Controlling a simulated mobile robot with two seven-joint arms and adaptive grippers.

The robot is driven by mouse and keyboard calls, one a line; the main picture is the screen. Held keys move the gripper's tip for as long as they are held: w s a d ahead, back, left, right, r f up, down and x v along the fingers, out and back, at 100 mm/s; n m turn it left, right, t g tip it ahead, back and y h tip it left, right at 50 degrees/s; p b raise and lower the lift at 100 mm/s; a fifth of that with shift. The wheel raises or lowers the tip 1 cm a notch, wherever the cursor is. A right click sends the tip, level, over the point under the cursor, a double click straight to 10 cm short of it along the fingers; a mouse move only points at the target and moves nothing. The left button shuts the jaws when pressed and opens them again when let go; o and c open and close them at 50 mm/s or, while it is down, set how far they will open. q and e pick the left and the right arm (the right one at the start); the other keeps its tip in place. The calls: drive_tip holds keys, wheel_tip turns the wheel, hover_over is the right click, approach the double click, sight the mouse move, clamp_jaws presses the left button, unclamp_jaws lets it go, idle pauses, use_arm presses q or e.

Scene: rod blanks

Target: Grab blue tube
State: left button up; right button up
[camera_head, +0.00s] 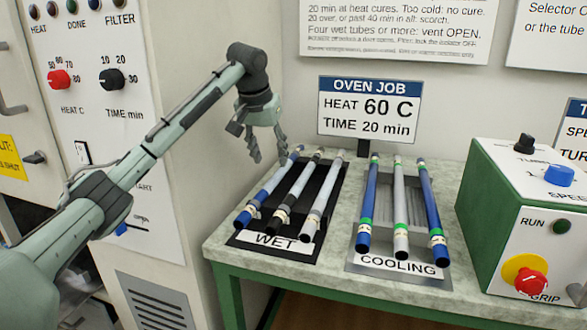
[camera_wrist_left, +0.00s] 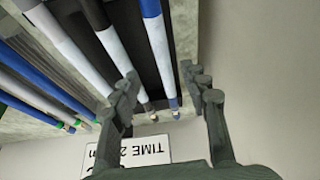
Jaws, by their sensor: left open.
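A blue tube (camera_head: 268,188) with pale bands lies on the left of the WET rack (camera_head: 313,226), its far end near my left gripper. My left gripper (camera_head: 269,158) is open and empty, pointing down above that far end. In the left wrist view, the blue tube (camera_wrist_left: 155,40) runs between the open fingers of the left gripper (camera_wrist_left: 166,85), apparently below them. I cannot tell whether they touch it. Two more blue tubes lie on the COOLING rack, at its left (camera_head: 367,205) and right (camera_head: 431,210). My right gripper is not in view.
A black-and-grey tube (camera_head: 294,192) and a grey tube (camera_head: 320,196) lie beside the wet blue tube. A pale tube (camera_head: 400,205) lies mid COOLING rack (camera_head: 352,257). An OVEN JOB sign (camera_head: 368,108) stands behind. A green-and-white machine (camera_head: 480,195) stands at right.

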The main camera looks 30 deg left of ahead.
sight(274, 176)
use_arm(q)
drive_tip(key=shift+w+f, duration=0.1)
drive_tip(key=shift+w, duration=0.2)
drive_tip(key=shift+x, duration=1.2)
drive_tip(key=x, duration=0.4)
drive_tip(key=shift+a+f, duration=0.15)
drive_tip(key=shift+a, duration=0.15)
drive_tip(key=shift+w+f, duration=0.15)
drive_tip(key=shift+c, duration=0.7)
drive_tip(key=c, duration=0.7)
clamp_jaws()
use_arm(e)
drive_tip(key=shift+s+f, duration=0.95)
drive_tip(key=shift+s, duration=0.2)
